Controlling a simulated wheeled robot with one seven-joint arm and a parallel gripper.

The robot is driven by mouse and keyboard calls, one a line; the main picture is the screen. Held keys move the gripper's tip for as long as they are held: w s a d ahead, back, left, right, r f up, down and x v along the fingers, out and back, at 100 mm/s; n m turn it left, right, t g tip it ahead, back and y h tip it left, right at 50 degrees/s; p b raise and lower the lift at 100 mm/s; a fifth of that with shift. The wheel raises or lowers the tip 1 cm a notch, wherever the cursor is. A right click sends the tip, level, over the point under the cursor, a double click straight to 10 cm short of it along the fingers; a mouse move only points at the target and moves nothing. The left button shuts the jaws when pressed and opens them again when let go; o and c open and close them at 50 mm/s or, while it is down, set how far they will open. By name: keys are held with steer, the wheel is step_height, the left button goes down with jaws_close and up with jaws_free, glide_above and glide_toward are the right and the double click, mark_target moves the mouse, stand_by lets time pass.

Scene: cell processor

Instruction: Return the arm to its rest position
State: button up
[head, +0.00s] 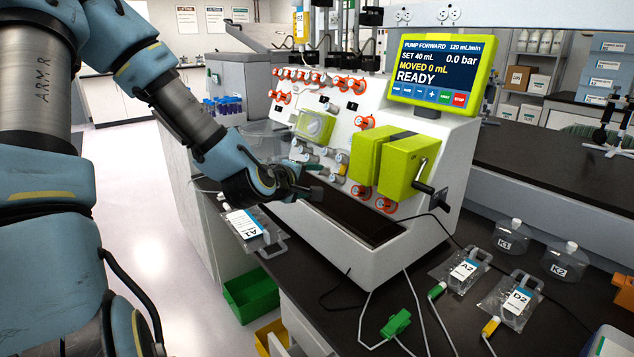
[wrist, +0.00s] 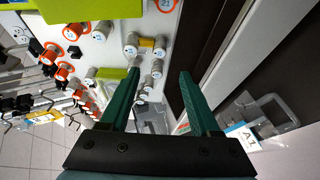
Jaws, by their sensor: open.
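My gripper (wrist: 160,85) is open in the wrist view, with two green fingers spread apart and nothing between them. In the head view my blue and grey arm reaches in from the left, and the gripper (head: 312,190) is in front of the cell processor (head: 345,245), above its dark tray recess. I cannot tell in the head view whether it touches the machine. The processor's screen (head: 437,73) reads PUMP FORWARD, SET 40 mL, MOVED 0 mL, READY. Its yellow-green pump block (head: 400,165) has a black crank handle at the right.
A bag labelled A1 (head: 245,225) lies at the bench edge beside the processor, below my forearm. Bags A2 (head: 460,270) and D2 (head: 513,300) and containers K1 (head: 510,237) and K2 (head: 565,262) stand at the right. Green (head: 250,295) and yellow bins sit low. Floor at left is clear.

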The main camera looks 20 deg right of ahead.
stand_by(0.4)
steer(key=s+a+f+m+g+y, duration=0.1)
steer(key=a+f+m+g+y, duration=0.15)
steer(key=a, duration=0.45)
steer(key=s+a+f+m+g+y, duration=0.1)
steer(key=a+f+m+y, duration=0.25)
steer(key=a, duration=0.35)
steer(key=s+a+r+g+y, duration=0.2)
steer(key=s+a, duration=0.3)
steer(key=a, duration=0.3)
steer(key=s+a+r+m+g+y, duration=0.1)
steer(key=s+a+r+g+y, duration=0.1)
steer(key=s+a, duration=0.3)
steer(key=a, duration=0.3)
steer(key=shift+a+m, duration=0.3)
steer(key=shift+a, duration=0.05)
steer(key=shift+w, duration=0.15)
